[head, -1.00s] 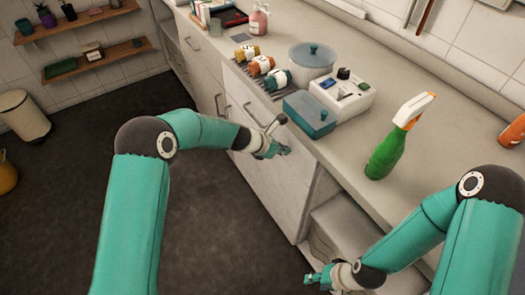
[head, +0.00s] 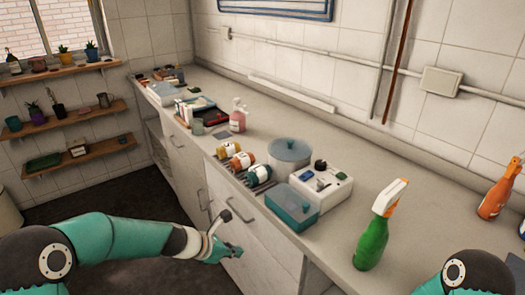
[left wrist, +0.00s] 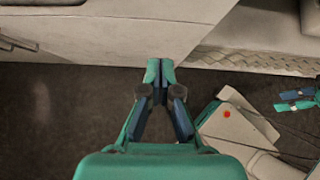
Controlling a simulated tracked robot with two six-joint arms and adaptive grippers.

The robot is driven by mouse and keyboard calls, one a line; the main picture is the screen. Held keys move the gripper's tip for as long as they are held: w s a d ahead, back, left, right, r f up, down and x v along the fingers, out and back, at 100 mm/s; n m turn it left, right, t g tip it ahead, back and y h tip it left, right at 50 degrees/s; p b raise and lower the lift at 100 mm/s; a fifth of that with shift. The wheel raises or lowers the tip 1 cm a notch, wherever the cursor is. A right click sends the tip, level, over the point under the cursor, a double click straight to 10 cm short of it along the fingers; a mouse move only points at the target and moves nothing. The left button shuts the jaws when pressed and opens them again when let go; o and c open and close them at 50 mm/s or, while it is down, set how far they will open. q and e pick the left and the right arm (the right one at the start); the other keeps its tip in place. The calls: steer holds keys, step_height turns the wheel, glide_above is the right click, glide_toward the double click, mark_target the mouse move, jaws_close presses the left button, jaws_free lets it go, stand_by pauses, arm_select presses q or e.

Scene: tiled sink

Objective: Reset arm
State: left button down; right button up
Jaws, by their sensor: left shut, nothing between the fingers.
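My left gripper (head: 234,252) is in front of the cabinet doors below the counter edge, in the head view. In the left wrist view my left gripper (left wrist: 160,72) has its fingertips together with nothing between them, over the dark floor beside the pale cabinet front. My right gripper (left wrist: 298,100) shows partly at the right edge of the left wrist view; its jaw state is unclear. In the head view only a shoulder part of my right arm shows at the bottom right.
The counter (head: 330,235) holds a green spray bottle (head: 372,236), a teal-lidded box (head: 291,207), a pot (head: 289,157), a white device (head: 322,185), several jars on a rack and a pink soap bottle (head: 238,118). An orange spray bottle (head: 496,196) stands at right. Wall shelves (head: 80,117) are at left.

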arm_select(q)
steer(key=s+f+m+g+y, duration=0.1)
steer(key=s+f+m, duration=0.5)
steer(key=s+m, duration=0.2)
steer(key=s+a+f+m+g+y, duration=0.1)
steer(key=s+f+m+g, duration=0.1)
steer(key=s+f+m, duration=0.4)
steer(key=s+a+f+m+g+p, duration=0.1)
steer(key=s+f+m, duration=0.6)
steer(key=s, duration=0.8)
steer(key=m+g, duration=0.1)
steer(key=m, duration=0.2)
steer(key=shift+a+y, duration=0.25)
steer(key=shift+y, duration=0.15)
